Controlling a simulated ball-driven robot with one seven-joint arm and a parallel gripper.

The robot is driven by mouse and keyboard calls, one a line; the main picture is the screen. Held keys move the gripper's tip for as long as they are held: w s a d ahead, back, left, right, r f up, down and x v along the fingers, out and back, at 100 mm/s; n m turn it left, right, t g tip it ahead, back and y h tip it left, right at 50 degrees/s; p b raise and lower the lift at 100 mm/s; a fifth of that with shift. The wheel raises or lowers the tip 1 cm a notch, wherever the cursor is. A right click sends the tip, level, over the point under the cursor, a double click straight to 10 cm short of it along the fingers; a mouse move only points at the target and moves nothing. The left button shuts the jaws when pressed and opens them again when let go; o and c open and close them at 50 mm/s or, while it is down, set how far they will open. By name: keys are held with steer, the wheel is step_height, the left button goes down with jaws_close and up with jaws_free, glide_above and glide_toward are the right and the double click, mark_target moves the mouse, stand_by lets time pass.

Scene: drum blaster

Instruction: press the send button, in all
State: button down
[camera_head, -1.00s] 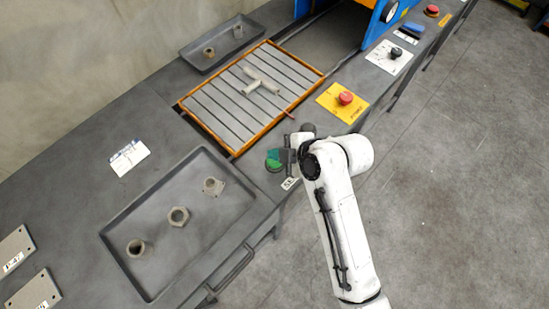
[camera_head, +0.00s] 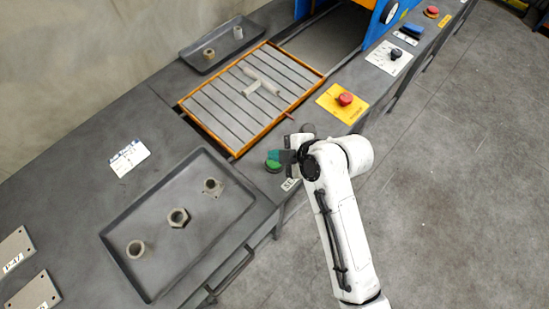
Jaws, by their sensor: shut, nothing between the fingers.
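The green button (camera_head: 273,165) sits on the front edge of the grey bench, with a small white label (camera_head: 289,184) beside it whose text is mostly hidden. I take it to be the send button. My gripper (camera_head: 283,157) is at the button, its dark fingers shut and empty. The fingers cover the upper right of the button. I cannot tell whether they touch it or hover just above it.
An orange-rimmed slatted tray (camera_head: 204,126) holds a grey pipe fitting (camera_head: 262,83). A red button on a yellow plate (camera_head: 329,101) is to the right. A grey tray (camera_head: 160,265) with several metal parts lies at the left. Open floor (camera_head: 450,200) is at the right.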

steer(key=shift+f, duration=0.1)
stand_by(0.7)
steer(key=shift+f+b, duration=0.3)
